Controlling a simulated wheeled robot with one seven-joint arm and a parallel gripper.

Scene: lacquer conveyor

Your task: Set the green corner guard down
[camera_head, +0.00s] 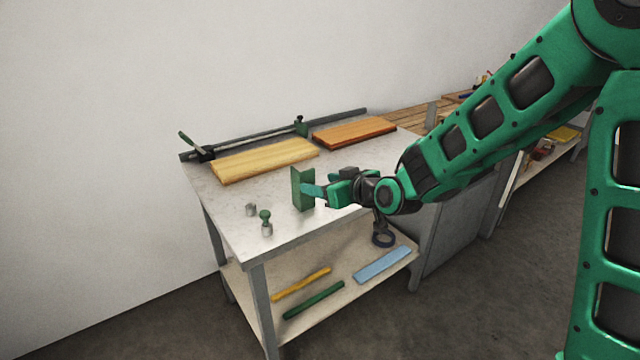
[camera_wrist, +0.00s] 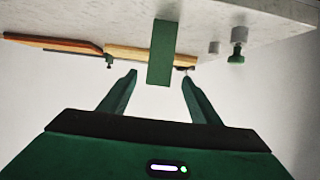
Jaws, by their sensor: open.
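The green corner guard (camera_head: 298,187) stands upright on the light worktable (camera_head: 240,222), near its middle. My gripper (camera_head: 314,190) is level with it on its right side, fingers pointing at it. In the wrist view, where the scene hangs upside down, the guard (camera_wrist: 162,52) shows straight ahead between the lines of the two fingers. My gripper (camera_wrist: 160,76) is open there, with a visible gap on each side of the guard. The guard's foot seems to rest on the tabletop. The head view does not show clearly how far the fingertips overlap it.
A pale yellow board (camera_head: 264,159) and a reddish-brown board (camera_head: 354,133) lie behind the guard, before a dark rail (camera_head: 260,133). A green-topped knob (camera_head: 266,222) and a small grey cylinder (camera_head: 251,209) stand front left. The lower shelf (camera_head: 345,275) holds bars and a blue strip.

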